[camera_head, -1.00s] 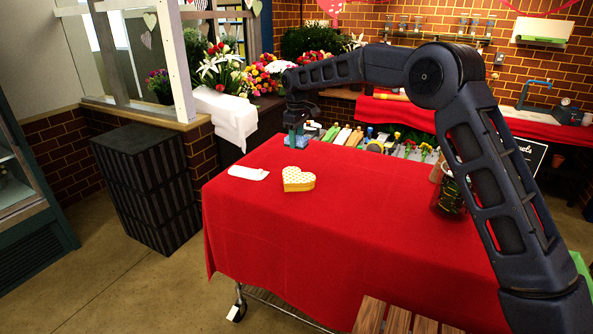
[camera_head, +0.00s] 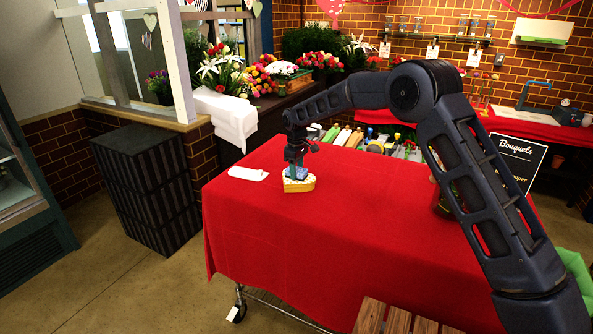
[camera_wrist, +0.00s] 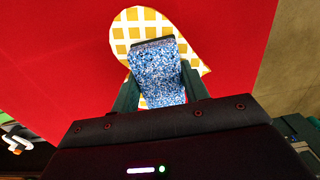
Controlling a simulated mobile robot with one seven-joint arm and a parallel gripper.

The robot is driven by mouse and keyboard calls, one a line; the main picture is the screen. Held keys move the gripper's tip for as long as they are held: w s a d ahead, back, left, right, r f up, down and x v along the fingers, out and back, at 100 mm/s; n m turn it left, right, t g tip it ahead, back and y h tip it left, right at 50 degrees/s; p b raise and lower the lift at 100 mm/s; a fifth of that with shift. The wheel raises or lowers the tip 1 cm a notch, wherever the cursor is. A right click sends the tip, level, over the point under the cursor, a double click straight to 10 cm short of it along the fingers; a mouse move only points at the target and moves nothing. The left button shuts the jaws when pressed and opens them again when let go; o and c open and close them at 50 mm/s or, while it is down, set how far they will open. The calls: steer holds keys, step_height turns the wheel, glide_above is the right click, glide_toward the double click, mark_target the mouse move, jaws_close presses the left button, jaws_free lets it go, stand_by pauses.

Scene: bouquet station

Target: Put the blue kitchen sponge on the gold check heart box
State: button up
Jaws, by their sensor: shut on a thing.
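The gold check heart box (camera_head: 299,185) sits on the red-covered table, left of its middle. In the wrist view its yellow-and-white checked lid (camera_wrist: 130,34) shows behind the sponge. My gripper (camera_head: 296,166) is over the box and shut on the blue kitchen sponge (camera_head: 295,173). The speckled blue sponge (camera_wrist: 158,72) is held between the two fingers in the wrist view and hides much of the lid. The sponge is at or just above the lid; I cannot tell whether they touch.
A white cloth or paper (camera_head: 248,173) lies left of the box. Several tools and flowers lie behind the table. A dark striped block (camera_head: 150,190) stands on the floor at left.

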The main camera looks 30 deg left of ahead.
mark_target(297, 169)
steer(key=shift+f, duration=0.1)
steer(key=o, duration=1)
step_height(297, 169, up, 12)
steer(key=shift+r, duration=0.2)
